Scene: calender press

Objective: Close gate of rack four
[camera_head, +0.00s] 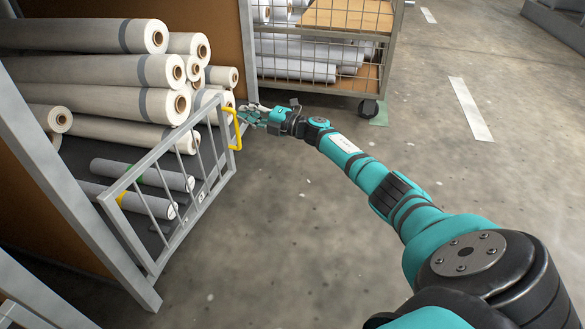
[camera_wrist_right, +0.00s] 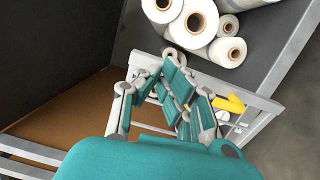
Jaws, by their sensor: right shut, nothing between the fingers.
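A grey barred gate (camera_head: 158,199) stands at the front of a rack holding rolls. Its near end is beside the grey rack post (camera_head: 80,195), and a yellow handle (camera_head: 236,130) is on its far end. How closely its far end meets the far post is hard to tell. My right gripper (camera_head: 247,114) is shut and empty, right beside the handle. In the right wrist view, the gripper's fingers (camera_wrist_right: 183,100) are in front of the gate's bars, with the yellow handle (camera_wrist_right: 232,103) just to their right. Contact cannot be told. My left gripper is not in view.
Several white rolls (camera_head: 90,70) are stacked in the rack behind the gate, with grey rolls (camera_head: 135,176) lower down. A wire-mesh rack on wheels (camera_head: 325,48) stands beyond the far post. The concrete floor (camera_head: 275,240) right of the gate is clear.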

